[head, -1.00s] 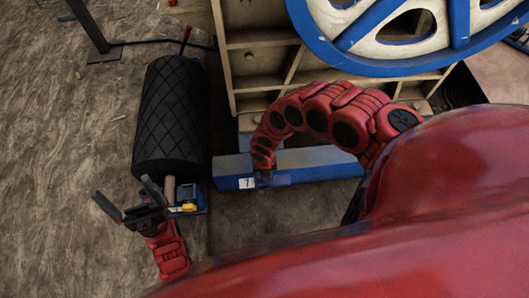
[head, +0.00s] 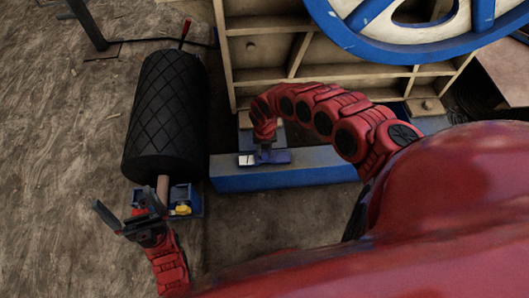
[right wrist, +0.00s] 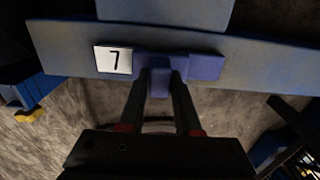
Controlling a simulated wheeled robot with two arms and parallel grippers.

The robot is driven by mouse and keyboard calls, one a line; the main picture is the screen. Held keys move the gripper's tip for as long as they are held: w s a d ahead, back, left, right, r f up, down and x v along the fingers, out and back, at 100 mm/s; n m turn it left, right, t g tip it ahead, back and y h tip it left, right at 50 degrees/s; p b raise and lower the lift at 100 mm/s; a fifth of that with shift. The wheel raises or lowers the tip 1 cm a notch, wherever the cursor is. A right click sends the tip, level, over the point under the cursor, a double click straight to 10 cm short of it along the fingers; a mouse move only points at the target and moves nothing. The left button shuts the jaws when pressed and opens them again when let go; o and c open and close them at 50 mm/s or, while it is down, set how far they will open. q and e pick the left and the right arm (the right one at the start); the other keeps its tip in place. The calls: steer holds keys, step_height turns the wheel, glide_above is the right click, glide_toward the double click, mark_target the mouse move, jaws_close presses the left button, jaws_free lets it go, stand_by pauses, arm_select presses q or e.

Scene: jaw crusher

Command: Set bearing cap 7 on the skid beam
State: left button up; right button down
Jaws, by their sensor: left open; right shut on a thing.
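Bearing cap 7 (head: 272,157) is a small blue-purple block with a white "7" plate at its left end. It also shows in the right wrist view (right wrist: 205,67), with the plate (right wrist: 113,60) at left. My right gripper (head: 265,149) is shut on the cap's middle; its two dark fingers (right wrist: 162,82) show in the right wrist view. The skid beam (head: 310,175) is a long blue beam. The cap appears over the beam's top near its left end; I cannot tell whether they touch. My left gripper (head: 124,208) is open and empty at lower left.
A black ribbed roller (head: 165,115) lies left of the beam. A blue bracket with a yellow part (head: 184,203) is at its near end. The tan crusher frame (head: 300,60) and blue-rimmed flywheel (head: 400,45) stand behind the beam. Bare ground lies in front of it.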

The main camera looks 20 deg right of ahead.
steer(key=shift+f, duration=0.2)
steer(key=c, duration=0.6)
jaws_free()
steer(key=shift+r, duration=0.1)
step_height(320, 180, up, 12)
steer(key=p, duration=0.7)
